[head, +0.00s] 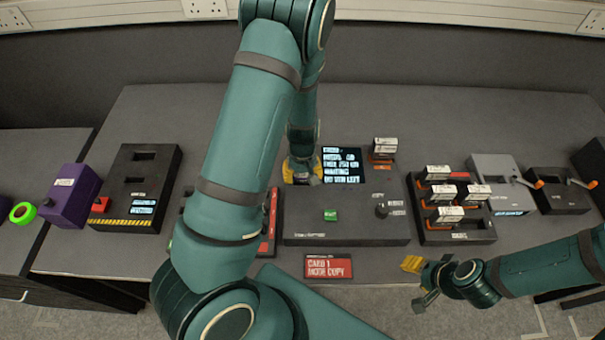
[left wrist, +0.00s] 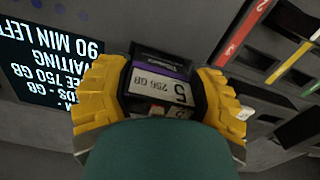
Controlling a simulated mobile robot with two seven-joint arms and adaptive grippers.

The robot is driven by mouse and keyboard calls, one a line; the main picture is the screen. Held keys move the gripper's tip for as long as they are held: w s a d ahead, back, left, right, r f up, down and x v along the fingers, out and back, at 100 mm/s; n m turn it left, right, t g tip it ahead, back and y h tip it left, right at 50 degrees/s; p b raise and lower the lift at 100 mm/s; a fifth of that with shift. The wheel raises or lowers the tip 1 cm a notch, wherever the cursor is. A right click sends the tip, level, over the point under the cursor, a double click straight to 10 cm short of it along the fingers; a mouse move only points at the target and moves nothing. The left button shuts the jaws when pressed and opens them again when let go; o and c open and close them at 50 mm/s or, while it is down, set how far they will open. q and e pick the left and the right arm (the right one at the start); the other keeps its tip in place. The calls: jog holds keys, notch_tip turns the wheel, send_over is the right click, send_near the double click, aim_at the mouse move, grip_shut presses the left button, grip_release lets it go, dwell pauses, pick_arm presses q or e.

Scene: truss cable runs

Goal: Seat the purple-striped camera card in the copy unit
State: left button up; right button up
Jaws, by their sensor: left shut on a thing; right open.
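My left gripper (head: 302,170) reaches over the back left part of the copy unit (head: 300,228), to the left of its screen (head: 343,163). In the left wrist view its yellow fingers (left wrist: 160,92) are shut on the purple-striped camera card (left wrist: 160,88), a dark card with a white label reading 5 and 256 GB. The card's lower end is hidden, so I cannot tell whether it is in a slot. The screen (left wrist: 55,50) shows beside it, with waiting text. My right gripper (head: 428,284) is open and apart from these things, near the table's front edge.
A black holder (head: 450,237) with several white-labelled cards stands right of the copy unit. A small card stack (head: 384,150) stands behind it. A red sign (head: 328,266) lies in front. A black unit (head: 150,165) and purple box (head: 68,195) stand left. Grey table is clear behind.

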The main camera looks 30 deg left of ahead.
pick_arm(q)
jog(key=shift+f, duration=0.45)
pick_arm(e)
jog(key=shift+f, duration=0.3)
dwell(0.4)
pick_arm(q)
jog(key=o, duration=1.4)
jog(key=shift+o, duration=0.2)
jog(key=shift+r, duration=0.1)
notch_tip(320, 180, up, 5)
jog(key=p, duration=0.4)
jog(key=shift+r+p, duration=0.8)
jog(key=shift+r, duration=0.45)
pick_arm(e)
notch_tip(320, 180, up, 6)
